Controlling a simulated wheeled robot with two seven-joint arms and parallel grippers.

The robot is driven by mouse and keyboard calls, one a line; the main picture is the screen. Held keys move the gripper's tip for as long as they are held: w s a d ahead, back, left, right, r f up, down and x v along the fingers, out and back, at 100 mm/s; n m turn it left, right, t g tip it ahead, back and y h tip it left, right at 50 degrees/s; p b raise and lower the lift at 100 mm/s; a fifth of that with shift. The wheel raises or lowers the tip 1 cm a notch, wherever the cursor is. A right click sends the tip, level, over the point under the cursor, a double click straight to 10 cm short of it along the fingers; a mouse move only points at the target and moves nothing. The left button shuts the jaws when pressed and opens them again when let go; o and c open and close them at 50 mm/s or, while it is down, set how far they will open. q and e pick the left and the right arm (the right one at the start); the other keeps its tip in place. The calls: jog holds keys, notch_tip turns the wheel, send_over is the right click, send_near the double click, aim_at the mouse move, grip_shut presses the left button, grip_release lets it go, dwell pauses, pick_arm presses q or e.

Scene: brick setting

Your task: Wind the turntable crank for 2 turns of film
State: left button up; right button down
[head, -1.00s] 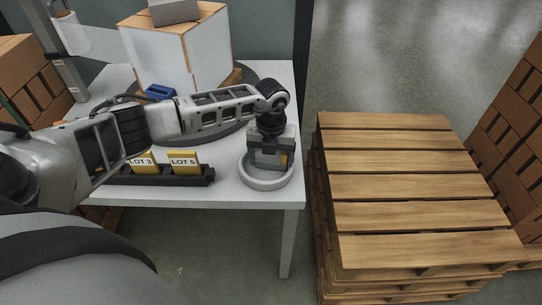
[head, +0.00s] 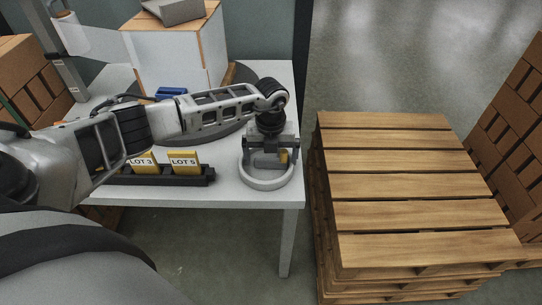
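A wrapped box load (head: 176,62) stands on the dark grey round turntable (head: 222,134) on the white table. A sheet of pale film (head: 98,42) runs from the mast (head: 62,62) at the left to the load. A round grey ring with a raised rim (head: 268,184), seemingly the crank's base, sits at the table's front right corner. My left gripper (head: 269,160) points down inside the ring. The crank handle is hidden by the gripper, so I cannot tell whether the fingers are closed on it. My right gripper is out of view.
A black rack (head: 190,180) holds yellow cards, LOT 3 (head: 143,162) and LOT 5 (head: 184,161), left of the ring. A blue item (head: 170,92) lies by the load. A grey block (head: 170,12) sits on top. Stacked wooden pallets (head: 400,190) stand right of the table.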

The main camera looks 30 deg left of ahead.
pick_arm(q)
notch_tip(320, 180, up, 16)
dwell(0.6)
dwell(0.4)
